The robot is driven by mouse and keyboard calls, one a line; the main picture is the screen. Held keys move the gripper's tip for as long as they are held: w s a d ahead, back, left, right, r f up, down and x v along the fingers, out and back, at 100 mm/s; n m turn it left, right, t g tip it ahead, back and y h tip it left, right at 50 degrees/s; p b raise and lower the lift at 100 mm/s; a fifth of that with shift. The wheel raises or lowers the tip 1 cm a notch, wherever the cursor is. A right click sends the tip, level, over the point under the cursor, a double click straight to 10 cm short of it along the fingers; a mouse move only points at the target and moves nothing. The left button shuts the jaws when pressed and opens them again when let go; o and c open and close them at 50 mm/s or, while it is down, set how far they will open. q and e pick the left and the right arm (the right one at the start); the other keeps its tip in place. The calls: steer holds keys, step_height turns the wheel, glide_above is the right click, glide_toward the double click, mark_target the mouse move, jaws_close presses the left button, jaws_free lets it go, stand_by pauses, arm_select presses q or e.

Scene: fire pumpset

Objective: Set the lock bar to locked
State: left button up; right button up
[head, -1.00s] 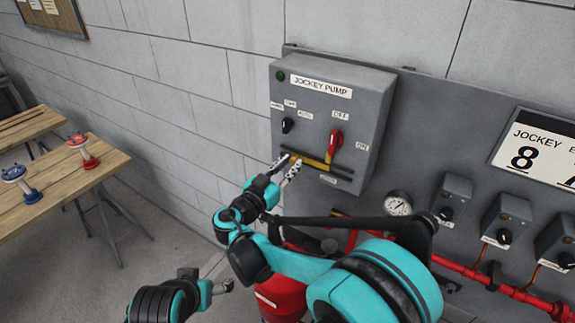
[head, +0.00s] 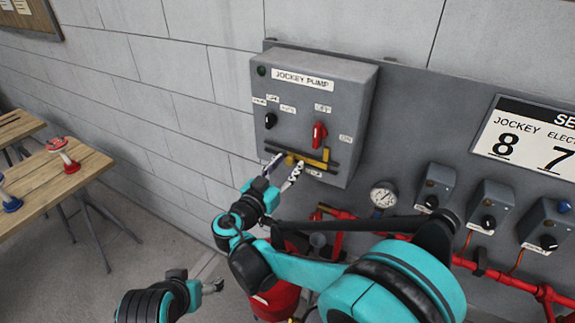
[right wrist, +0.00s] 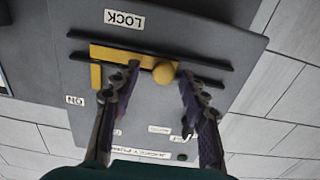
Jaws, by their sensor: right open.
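The grey jockey pump box (head: 345,95) hangs on the wall panel. Its yellow lock bar (head: 312,161) lies between two dark rails, below the red handle (head: 319,135). The bar (right wrist: 110,53) has a round knob (right wrist: 165,72) at one end and an upright tab (right wrist: 96,76) at the other, near the ON label. My right gripper (head: 286,163) is open at the knob. In the right wrist view its fingers (right wrist: 159,77) stand either side of the knob; contact cannot be told. My left gripper (head: 196,281) is low at the bottom left, away from the box.
A black selector knob (head: 270,121) is on the box's left side. A pressure gauge (head: 383,195), red pipes (head: 500,276) and small switch boxes (head: 435,186) are below and right. Wooden tables (head: 75,180) stand at the left.

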steer(key=v, duration=0.6)
steer(key=shift+s, duration=0.35)
steer(key=shift+a, duration=0.1)
steer(key=s+d+f+n+g+y+b, duration=0.1)
steer(key=s+d+f+n+g+b, duration=0.2)
steer(key=d+f, duration=0.4)
steer(key=s+d+f+g+y+b, duration=0.25)
steer(key=d+f+b, duration=0.25)
steer(key=d+f, duration=0.25)
steer(key=s+d+f+n+g+y+b, duration=0.2)
steer(key=s+f+y+b, duration=0.4)
steer(key=s+f+b, duration=0.4)
steer(key=s+f+n, duration=0.1)
steer(key=s+f, duration=0.3)
steer(key=f, duration=0.1)
steer(key=shift+s+f+n, duration=0.2)
steer(key=shift+n, duration=0.2)
steer(key=shift+y, duration=0.25)
